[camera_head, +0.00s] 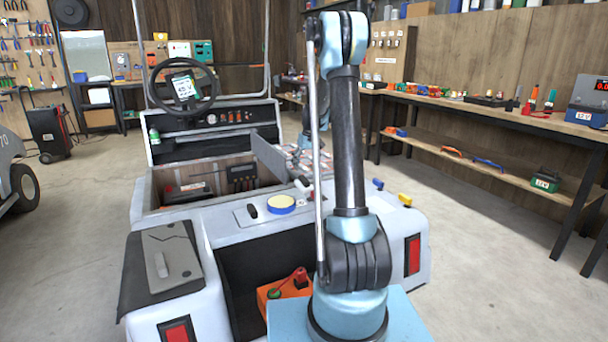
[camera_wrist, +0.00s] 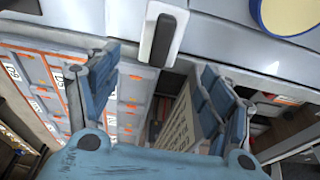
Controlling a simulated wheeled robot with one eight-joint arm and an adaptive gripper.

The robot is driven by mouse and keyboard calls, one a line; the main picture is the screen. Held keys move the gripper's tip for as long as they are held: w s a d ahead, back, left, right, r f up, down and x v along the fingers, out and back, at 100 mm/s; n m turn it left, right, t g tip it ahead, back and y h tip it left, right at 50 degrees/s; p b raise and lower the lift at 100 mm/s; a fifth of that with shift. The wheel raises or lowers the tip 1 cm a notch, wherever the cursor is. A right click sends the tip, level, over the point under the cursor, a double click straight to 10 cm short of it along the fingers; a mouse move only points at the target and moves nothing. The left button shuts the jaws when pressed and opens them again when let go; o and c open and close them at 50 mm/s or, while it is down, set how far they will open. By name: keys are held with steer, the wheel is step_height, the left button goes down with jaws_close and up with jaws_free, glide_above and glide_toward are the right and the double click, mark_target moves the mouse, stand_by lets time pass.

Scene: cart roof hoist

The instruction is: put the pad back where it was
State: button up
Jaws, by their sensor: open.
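A round pale-yellow disc with a blue rim (camera_head: 281,204), which looks like the pad, lies flat on the cart's white rear deck (camera_head: 225,227). It shows partly in the wrist view (camera_wrist: 290,12), cut off at the top right corner. My gripper (camera_wrist: 155,95) is open in the wrist view, with nothing between its fingers. It is apart from the disc and hangs over the edge of an open compartment. A black-and-white handle (camera_wrist: 163,38) shows just beyond the gap between the fingers. In the head view my arm hides most of the gripper.
A raised grey flap (camera_head: 270,157) stands beside the open compartment (camera_head: 215,180). An orange box (camera_head: 283,292) sits in the rear bay. A workbench (camera_head: 500,115) runs along the right.

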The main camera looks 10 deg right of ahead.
steer(key=s+r+m, duration=0.1)
steer(key=s+r, duration=0.3)
steer(key=s, duration=0.6)
steer(key=s+r, duration=0.3)
steer(key=s, duration=0.6)
steer(key=s+r+m, duration=0.1)
steer(key=s+r, duration=0.3)
steer(key=s, duration=0.6)
steer(key=s+f, duration=0.5)
steer(key=s, duration=0.8)
steer(key=s+f+m, duration=0.1)
steer(key=s+f, duration=0.5)
steer(key=s, duration=0.7)
steer(key=shift+a+h, duration=0.25)
steer(key=shift+h, duration=0.15)
